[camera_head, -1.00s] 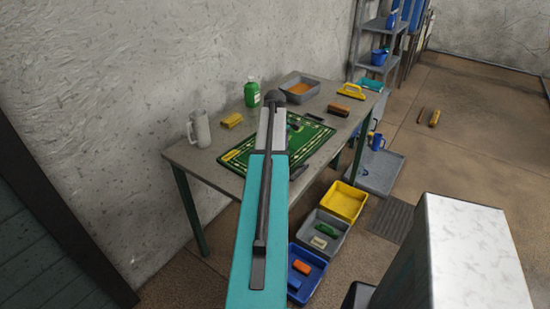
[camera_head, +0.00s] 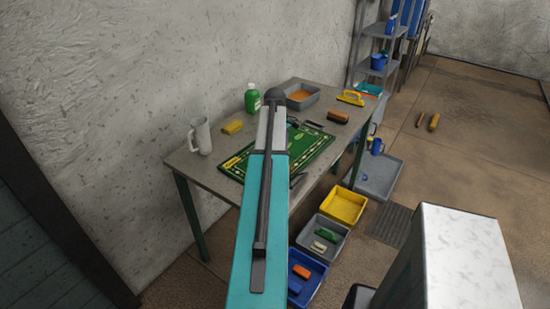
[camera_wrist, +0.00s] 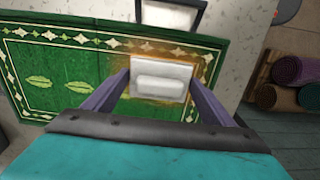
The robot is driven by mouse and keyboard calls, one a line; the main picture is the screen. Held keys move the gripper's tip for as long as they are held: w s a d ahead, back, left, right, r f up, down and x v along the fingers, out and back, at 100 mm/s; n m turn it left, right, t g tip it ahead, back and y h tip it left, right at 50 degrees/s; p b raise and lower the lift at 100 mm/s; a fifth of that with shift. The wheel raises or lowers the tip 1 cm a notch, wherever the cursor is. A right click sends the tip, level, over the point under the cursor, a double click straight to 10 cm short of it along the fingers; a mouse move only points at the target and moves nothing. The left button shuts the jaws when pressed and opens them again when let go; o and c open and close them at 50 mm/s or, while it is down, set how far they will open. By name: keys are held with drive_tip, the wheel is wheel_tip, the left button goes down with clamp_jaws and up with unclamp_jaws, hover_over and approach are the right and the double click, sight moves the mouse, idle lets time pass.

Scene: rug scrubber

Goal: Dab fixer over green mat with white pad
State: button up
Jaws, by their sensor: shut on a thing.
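The green mat (camera_head: 297,156) with a patterned border lies on the grey table. It also shows in the wrist view (camera_wrist: 62,85), with leaf shapes on it. My gripper (camera_wrist: 158,90) is shut on the white pad (camera_wrist: 160,82), one purple finger on each side. The pad is over the mat's right part, near its border. An orange-brown patch (camera_wrist: 195,62) surrounds the pad on the mat. I cannot tell whether the pad touches the mat. In the head view my arm hides the gripper and the pad. A grey tray (camera_head: 313,101) with an orange filling stands behind the mat.
On the table (camera_head: 200,168) are a grey mug (camera_head: 203,137), a yellow block (camera_head: 232,127), a green bottle (camera_head: 252,99) and a brown brush (camera_head: 338,117). Yellow (camera_head: 344,206), grey (camera_head: 332,245) and blue (camera_head: 295,291) bins stand on the floor. Rolls (camera_wrist: 285,98) lie right of the mat.

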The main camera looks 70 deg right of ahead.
drive_tip(key=w+a+r+n+b, duration=0.1)
drive_tip(key=w+a+n, duration=0.1)
drive_tip(key=w+a, duration=1.25)
drive_tip(key=w+a+n+b, duration=0.1)
drive_tip(key=w+a+n, duration=0.1)
drive_tip(key=w+a, duration=1.2)
drive_tip(key=w+a+n, duration=0.1)
drive_tip(key=w+a, duration=0.3)
drive_tip(key=a, duration=0.8)
drive_tip(key=w+a+r+n+b, duration=0.1)
drive_tip(key=w+a, duration=0.4)
drive_tip(key=a, duration=0.8)
drive_tip(key=w+a+n+b, duration=0.1)
drive_tip(key=w+a+n, duration=0.2)
drive_tip(key=a, duration=1)
drive_tip(key=shift+w+a+r, duration=0.25)
drive_tip(key=shift+w, duration=0.4)
